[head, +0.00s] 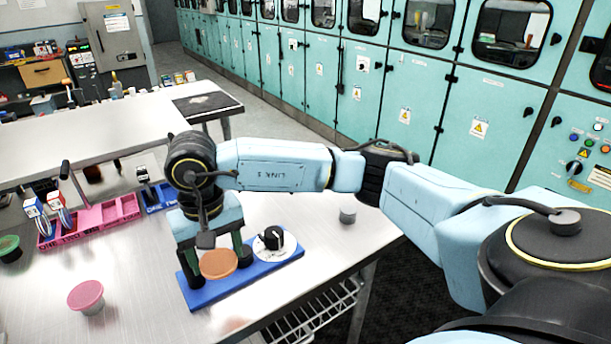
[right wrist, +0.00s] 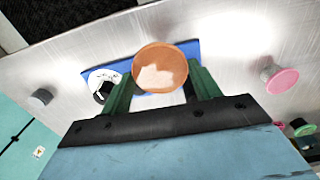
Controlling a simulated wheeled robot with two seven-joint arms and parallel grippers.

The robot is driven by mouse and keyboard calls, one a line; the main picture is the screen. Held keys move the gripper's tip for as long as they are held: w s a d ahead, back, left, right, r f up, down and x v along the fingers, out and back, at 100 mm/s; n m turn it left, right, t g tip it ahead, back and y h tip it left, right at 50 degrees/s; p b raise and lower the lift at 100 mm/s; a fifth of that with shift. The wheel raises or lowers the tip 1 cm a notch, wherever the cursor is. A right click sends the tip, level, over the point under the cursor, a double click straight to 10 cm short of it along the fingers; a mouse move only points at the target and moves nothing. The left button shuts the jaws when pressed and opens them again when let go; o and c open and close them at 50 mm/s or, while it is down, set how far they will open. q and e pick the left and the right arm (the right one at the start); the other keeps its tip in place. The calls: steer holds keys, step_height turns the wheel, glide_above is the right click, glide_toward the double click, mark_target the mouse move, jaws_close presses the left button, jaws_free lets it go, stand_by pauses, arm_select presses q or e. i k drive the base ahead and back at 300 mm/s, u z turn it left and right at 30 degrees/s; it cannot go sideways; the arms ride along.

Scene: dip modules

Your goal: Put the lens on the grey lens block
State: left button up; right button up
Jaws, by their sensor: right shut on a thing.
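My right gripper (head: 217,268) is shut on an orange-brown round disc, the lens (head: 218,263), over the blue board. In the right wrist view the lens (right wrist: 160,68) shows between the two green fingers of the gripper (right wrist: 161,82). I cannot tell whether the lens touches the board beneath. A small grey cylinder, which looks like the grey lens block (head: 348,215), stands bare on the table to the right of the gripper. It also shows at the left in the right wrist view (right wrist: 40,98). My left gripper is not in view.
The blue board (head: 206,298) carries a black knob on a white dial (head: 271,239). A pink-topped cylinder (head: 86,295) and a green-topped one (head: 10,249) stand to the left. A pink tray (head: 100,218) is behind. The table is clear around the grey block, near its right edge.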

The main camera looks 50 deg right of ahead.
mark_target(349, 209)
steer(key=u, duration=1.7)
steer(key=k, duration=1.2)
steer(key=z, duration=1.75)
steer(key=i, duration=0.5)
steer(key=u, duration=0.05)
